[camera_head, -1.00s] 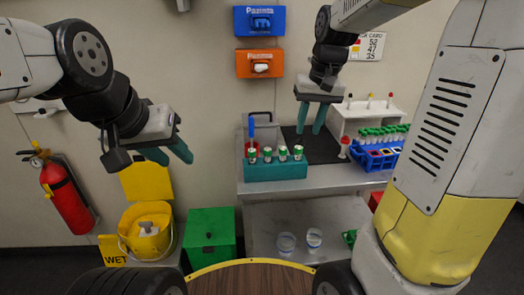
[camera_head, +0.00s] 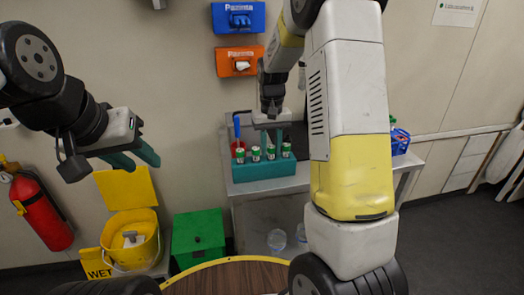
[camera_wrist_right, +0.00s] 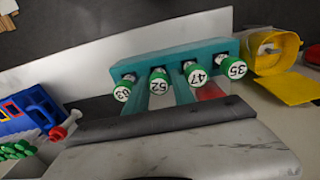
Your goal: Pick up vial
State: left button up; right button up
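Several vials with green, numbered caps stand in a row in a teal rack (camera_head: 263,170) on the metal bench. My right gripper (camera_head: 272,140) points down just behind the row, above the rack. My left gripper (camera_head: 138,161) is open and empty in the air, left of the bench.
A red cup with a blue tool (camera_head: 238,140) stands behind the rack's left end. A blue rack (camera_wrist_right: 30,108) of green-capped tubes is on the bench. A yellow bucket (camera_head: 132,238) and green box (camera_head: 198,238) are on the left; wall dispensers (camera_head: 238,18) hang above.

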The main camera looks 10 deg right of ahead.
jog(key=shift+f, duration=0.4)
grip_shut()
